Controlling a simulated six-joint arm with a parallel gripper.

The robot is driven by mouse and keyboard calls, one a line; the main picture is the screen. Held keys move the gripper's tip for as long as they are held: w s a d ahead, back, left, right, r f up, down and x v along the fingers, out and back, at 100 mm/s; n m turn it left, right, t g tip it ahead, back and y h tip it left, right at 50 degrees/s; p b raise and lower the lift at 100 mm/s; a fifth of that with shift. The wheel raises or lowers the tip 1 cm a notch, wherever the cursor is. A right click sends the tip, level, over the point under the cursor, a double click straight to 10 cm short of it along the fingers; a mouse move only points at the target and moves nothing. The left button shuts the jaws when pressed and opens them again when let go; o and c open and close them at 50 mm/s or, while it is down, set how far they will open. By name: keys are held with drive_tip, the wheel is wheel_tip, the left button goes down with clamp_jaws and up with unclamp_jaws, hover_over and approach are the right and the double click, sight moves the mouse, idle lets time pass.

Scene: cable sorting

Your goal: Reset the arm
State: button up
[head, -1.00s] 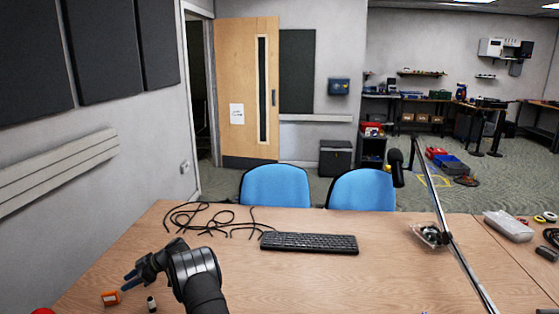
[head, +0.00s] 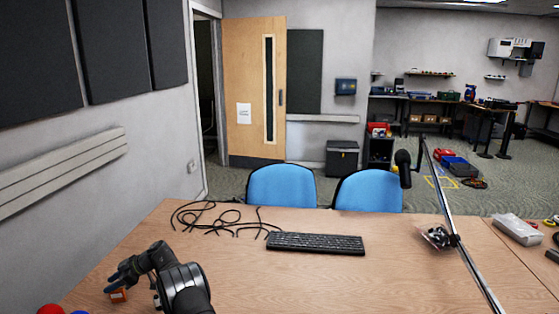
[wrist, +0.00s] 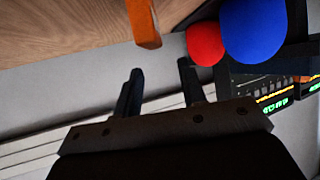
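My gripper (head: 116,277) is at the lower left of the head view, above the left part of the wooden table (head: 330,285). In the wrist view, its two dark fingers (wrist: 160,90) stand apart with nothing between them, so it is open and empty. A small orange block (head: 119,296) lies on the table just below the gripper in the head view. An orange piece (wrist: 144,22) also shows at the top of the wrist view, beyond the fingertips. A small dark object beside my wrist is mostly hidden by the arm.
Black cables (head: 215,218) lie loosely at the table's back left, next to a black keyboard (head: 315,243). A slanted pole (head: 463,247) rises on the right beside a clear bag (head: 435,237). Red (wrist: 205,43) and blue (wrist: 253,28) round objects are near the gripper.

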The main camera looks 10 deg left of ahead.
drive_tip(key=w+d+r+m+t, duration=0.35)
drive_tip(key=w+d, duration=0.35)
drive_tip(key=d, duration=0.4)
drive_tip(key=w+d+r+m+t, duration=0.2)
drive_tip(key=w+d+r+t, duration=0.3)
drive_tip(key=d, duration=0.6)
drive_tip(key=w+d+r+m+t, duration=0.1)
drive_tip(key=w+d+r+m, duration=0.2)
drive_tip(key=w+d, duration=0.7)
drive_tip(key=d+m+t+h, duration=0.3)
drive_tip(key=d+m, duration=0.1)
drive_tip(key=d, duration=1.2)
drive_tip(key=d+f+m+t+h, duration=0.1)
drive_tip(key=d+m+t+h, duration=0.2)
drive_tip(key=d, duration=1.3)
drive_tip(key=shift+s+d+f+m, duration=0.15)
drive_tip(key=shift+d+f+m, duration=0.1)
drive_tip(key=shift+m, duration=1)
